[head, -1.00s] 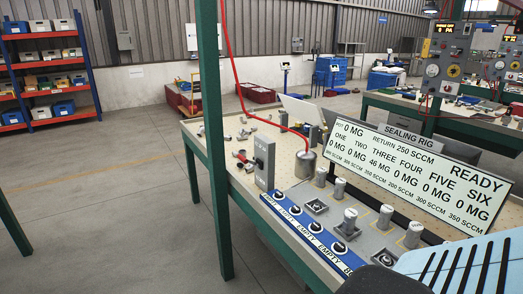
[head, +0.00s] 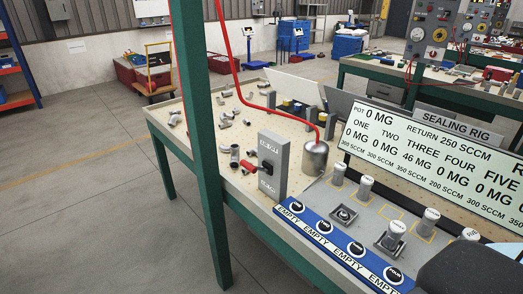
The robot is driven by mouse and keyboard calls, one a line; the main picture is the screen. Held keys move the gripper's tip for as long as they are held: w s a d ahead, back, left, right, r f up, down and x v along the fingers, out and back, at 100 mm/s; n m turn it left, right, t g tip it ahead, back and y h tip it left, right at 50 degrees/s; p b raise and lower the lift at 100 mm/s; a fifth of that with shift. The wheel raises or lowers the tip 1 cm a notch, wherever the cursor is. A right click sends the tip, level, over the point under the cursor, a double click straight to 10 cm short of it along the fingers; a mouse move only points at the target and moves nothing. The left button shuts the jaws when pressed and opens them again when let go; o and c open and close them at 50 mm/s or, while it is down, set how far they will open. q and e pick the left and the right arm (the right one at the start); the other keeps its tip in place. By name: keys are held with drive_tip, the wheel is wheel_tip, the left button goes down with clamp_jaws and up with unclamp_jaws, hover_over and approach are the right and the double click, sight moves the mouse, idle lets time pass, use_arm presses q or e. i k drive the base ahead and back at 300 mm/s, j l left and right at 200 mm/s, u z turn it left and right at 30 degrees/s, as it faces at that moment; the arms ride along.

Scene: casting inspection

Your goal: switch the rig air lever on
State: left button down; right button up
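The box labels are too small to read surely. The sealing rig display (head: 430,155) stands to the right, partly cut off. Neither gripper's fingers show. A dark rounded shape at the bottom right looks like part of my arm, apart from the box.
A green post (head: 196,130) rises left of the box. A metal canister (head: 315,158) with a red hose (head: 238,70) stands behind it. Several grey fittings lie on the bench top (head: 200,150). Stations labelled EMPTY (head: 325,227) line the front edge.

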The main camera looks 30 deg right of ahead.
sight(253, 169)
drive_tip(key=i+z, duration=0.45)
drive_tip(key=i+j+z, duration=0.15)
drive_tip(key=i+z, duration=0.3)
drive_tip(key=i+j+z, duration=0.3)
drive_tip(key=z, duration=0.15)
